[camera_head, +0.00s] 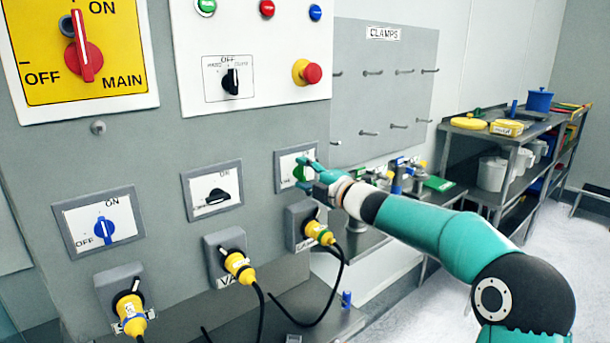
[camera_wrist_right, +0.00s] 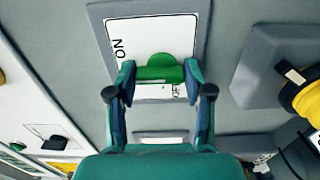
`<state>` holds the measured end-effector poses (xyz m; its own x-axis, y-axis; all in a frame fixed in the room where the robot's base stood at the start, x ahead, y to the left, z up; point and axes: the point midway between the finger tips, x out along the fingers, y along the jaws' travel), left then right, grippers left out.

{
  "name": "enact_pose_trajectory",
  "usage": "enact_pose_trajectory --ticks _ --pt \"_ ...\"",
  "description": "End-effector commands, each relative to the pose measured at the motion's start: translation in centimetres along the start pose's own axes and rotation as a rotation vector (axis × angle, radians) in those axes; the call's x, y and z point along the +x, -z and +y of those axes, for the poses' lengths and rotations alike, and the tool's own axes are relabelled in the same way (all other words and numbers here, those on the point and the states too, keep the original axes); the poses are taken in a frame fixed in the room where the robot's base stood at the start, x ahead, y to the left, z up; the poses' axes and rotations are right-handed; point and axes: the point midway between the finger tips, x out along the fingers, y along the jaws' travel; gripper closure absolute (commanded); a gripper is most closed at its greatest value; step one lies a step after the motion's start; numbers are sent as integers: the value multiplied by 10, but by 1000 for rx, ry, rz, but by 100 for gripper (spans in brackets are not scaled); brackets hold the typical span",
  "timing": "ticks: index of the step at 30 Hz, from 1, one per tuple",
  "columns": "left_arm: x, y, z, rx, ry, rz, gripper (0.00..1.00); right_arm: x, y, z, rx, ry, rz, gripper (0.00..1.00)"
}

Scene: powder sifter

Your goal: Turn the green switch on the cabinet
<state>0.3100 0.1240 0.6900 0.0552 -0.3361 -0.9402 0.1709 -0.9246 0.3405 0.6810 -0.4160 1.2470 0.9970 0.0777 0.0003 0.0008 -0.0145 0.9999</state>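The green switch (camera_head: 300,172) sits on a white plate in the right-hand grey frame on the cabinet front. In the right wrist view the green switch (camera_wrist_right: 160,72) is centred, its bar lying across the picture, with "ON" on the plate to its upper left. My right gripper (camera_head: 305,173) reaches in from the right. In the wrist view my right gripper (camera_wrist_right: 160,76) has one fingertip at each end of the bar, and both appear to touch it. Part of the plate's lettering is hidden. My left gripper is not in view.
A yellow plug (camera_head: 320,232) with a black cable sits just below the switch. A black switch (camera_head: 217,196) and a blue switch (camera_head: 104,229) are to the left. Clamps stand behind my arm. A shelf (camera_head: 510,140) with pots is farther right; the floor before it is clear.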

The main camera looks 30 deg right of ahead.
Motion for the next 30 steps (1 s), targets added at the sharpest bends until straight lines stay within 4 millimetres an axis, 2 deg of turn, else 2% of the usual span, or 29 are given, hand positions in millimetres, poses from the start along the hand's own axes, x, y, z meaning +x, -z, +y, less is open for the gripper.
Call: enact_pose_trajectory --ticks 1,4,13,17,23,30 --pt "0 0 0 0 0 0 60 0 -2 -4 2 7 -5 40" --pt "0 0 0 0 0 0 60 0 -1 -3 1 6 -3 24" --pt "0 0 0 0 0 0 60 0 0 -1 0 2 -1 24" --pt "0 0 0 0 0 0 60 -7 -1 0 -1 1 -1 24" --pt "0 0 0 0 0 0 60 -35 -1 0 0 2 -4 24" --pt "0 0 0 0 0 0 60 -84 -1 -1 -1 3 -5 24"
